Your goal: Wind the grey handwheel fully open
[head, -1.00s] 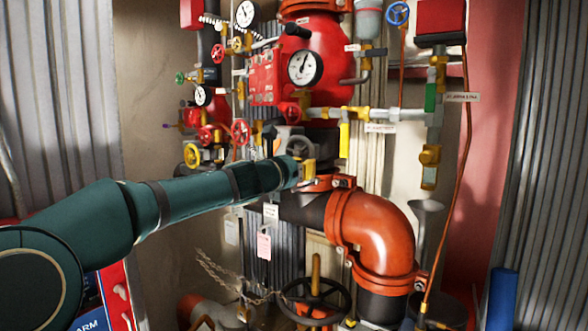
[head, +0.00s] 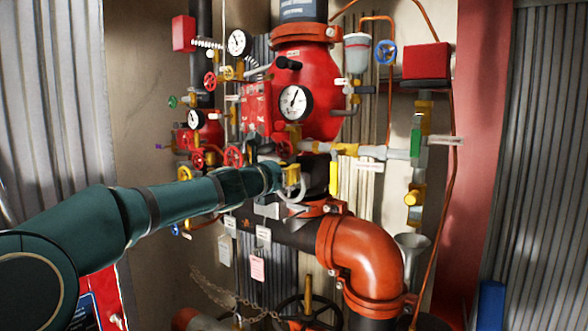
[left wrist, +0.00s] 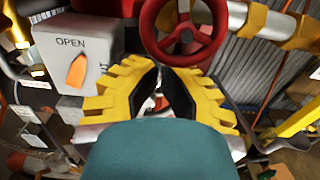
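The grey handwheel (head: 296,194) shows in the head view as a pale curved rim beside and below my left gripper, and most of it is hidden. My left gripper (head: 291,175) is at the wheel, in front of the riser pipework. In the left wrist view the yellow ridged fingers of my left gripper (left wrist: 160,82) have dark pads with tips close together. A little bright metal shows in the gap. I cannot tell whether they hold the rim. A grey box (left wrist: 80,50) marked OPEN, with an orange pointer (left wrist: 77,70), lies left of the fingers. My right gripper is out of view.
A red handwheel (left wrist: 184,28) is just beyond the fingertips. An orange elbow pipe (head: 372,262) stands below right, and a red valve body (head: 308,88) with a gauge (head: 294,102) above. A dark handwheel (head: 308,308) is low in front. Pipework crowds the space.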

